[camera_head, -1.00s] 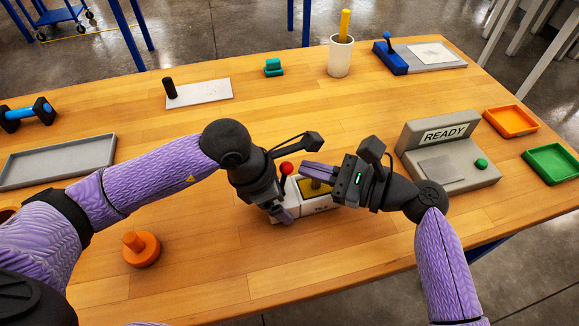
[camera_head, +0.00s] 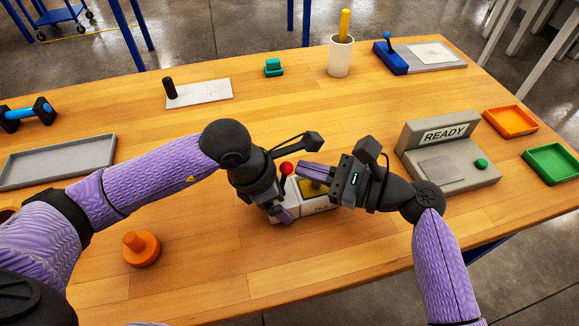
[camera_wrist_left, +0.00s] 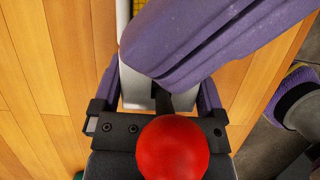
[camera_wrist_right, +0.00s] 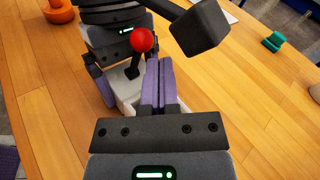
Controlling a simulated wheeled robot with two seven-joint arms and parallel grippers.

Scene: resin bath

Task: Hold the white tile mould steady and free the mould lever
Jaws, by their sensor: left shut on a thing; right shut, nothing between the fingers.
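The white tile mould (camera_head: 318,206) sits on the table, with yellow inside; my right gripper partly covers it. Its lever, a black stem with a red ball (camera_head: 286,168), rises at the mould's left end. The ball also shows in the left wrist view (camera_wrist_left: 172,150) and the right wrist view (camera_wrist_right: 142,40). My left gripper (camera_head: 278,208) is shut on the mould's left end, a finger on each side (camera_wrist_left: 158,92). My right gripper (camera_head: 300,169) is shut and empty, its fingertips (camera_wrist_right: 158,66) right beside the lever. I cannot tell whether they touch it.
A grey READY stand (camera_head: 450,155) with a green button is right of my right gripper. An orange tray (camera_head: 511,130) and a green tray (camera_head: 526,160) lie beyond it. An orange knobbed piece (camera_head: 141,250) stands front left.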

